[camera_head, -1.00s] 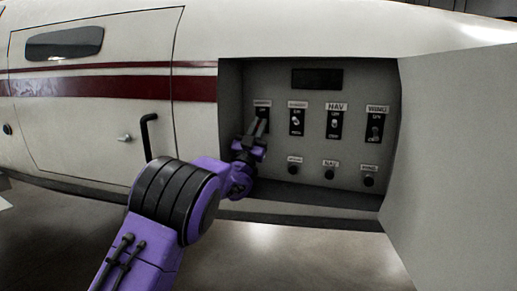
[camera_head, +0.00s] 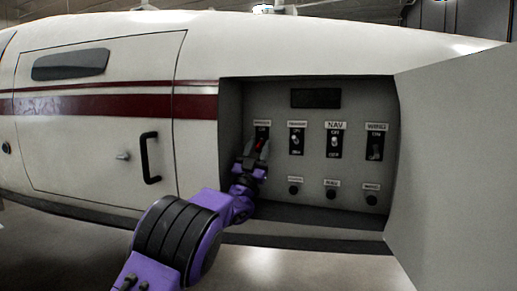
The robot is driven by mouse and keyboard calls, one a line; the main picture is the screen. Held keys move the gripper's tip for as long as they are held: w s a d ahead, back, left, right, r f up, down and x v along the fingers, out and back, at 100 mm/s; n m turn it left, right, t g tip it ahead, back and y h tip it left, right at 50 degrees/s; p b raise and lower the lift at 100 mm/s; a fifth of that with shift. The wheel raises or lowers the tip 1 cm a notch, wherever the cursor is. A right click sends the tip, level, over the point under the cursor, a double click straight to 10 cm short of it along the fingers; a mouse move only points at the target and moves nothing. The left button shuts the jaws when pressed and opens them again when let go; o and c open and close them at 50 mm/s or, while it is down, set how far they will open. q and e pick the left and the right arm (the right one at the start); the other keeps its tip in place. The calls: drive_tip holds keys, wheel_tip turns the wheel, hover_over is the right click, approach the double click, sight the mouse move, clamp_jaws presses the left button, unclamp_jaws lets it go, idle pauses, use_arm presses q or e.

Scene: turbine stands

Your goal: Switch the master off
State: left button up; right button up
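The grey switch panel (camera_head: 353,98) sits in an open recess in the aircraft's side. The right gripper is not in view.
To the right are a second toggle switch (camera_head: 296,139), the NAV switch (camera_head: 335,140) and another toggle switch (camera_head: 375,148). Black knobs (camera_head: 331,195) line the row below. A white open flap (camera_head: 450,170) bounds the right. A black door handle (camera_head: 149,158) stands out left.

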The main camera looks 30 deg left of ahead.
sight(258, 145)
use_arm(q)
drive_tip(key=shift+r, duration=0.1)
drive_tip(key=shift+r, duration=0.35)
drive_tip(key=r, duration=0.3)
drive_tip(key=shift+s+d+h, duration=0.15)
drive_tip(key=shift+s+h, duration=0.1)
drive_tip(key=shift+h, duration=0.05)
drive_tip(key=s+d+r+b, duration=0.1)
drive_tip(key=s+d+r, duration=0.6)
drive_tip(key=s+r, duration=0.2)
drive_tip(key=shift+s, duration=1.25)
